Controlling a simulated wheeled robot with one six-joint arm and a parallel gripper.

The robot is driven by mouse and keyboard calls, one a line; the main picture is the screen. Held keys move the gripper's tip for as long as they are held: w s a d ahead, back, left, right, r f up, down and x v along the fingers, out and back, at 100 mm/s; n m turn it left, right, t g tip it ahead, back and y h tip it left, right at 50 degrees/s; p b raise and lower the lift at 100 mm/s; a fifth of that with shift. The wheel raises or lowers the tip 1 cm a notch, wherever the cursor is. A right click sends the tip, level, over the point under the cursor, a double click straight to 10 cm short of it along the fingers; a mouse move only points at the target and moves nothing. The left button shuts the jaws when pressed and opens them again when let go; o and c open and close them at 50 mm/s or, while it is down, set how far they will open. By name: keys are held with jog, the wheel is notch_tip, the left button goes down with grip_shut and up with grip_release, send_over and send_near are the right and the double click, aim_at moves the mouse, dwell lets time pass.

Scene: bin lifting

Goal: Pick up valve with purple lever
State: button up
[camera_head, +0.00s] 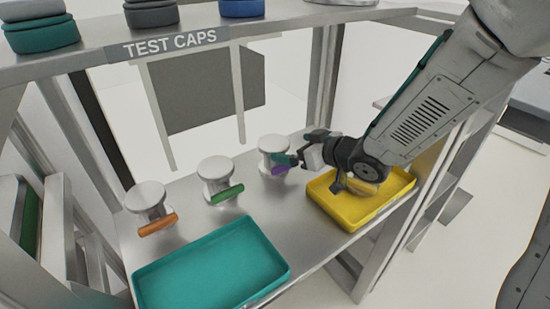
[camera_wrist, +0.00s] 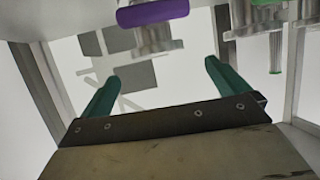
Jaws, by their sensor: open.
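The valve (camera_head: 272,147) with the purple lever (camera_head: 279,170) stands upright on the metal shelf, rightmost in a row of three. Its purple lever also shows at the top of the wrist view (camera_wrist: 152,12), with part of the metal body behind it. My gripper (camera_head: 291,160) is right beside this valve and partly overlaps it in the head view. In the wrist view its two teal fingers (camera_wrist: 162,72) are spread wide with nothing between them, and the lever appears beyond the fingertips. I cannot tell whether a finger touches the valve.
A valve with a green lever (camera_head: 214,175) and one with an orange lever (camera_head: 148,199) stand to the left. A teal tray (camera_head: 137,284) lies in front, and a yellow tray (camera_head: 352,224) lies under my wrist. An upper shelf labelled TEST CAPS (camera_head: 170,43) holds several caps.

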aim_at(276, 144)
jog(key=x, duration=0.7)
jog(key=shift+w+f, duration=0.15)
jog(key=shift+w, duration=0.2)
jog(key=shift+d, duration=0.1)
jog(key=c, duration=1.9)
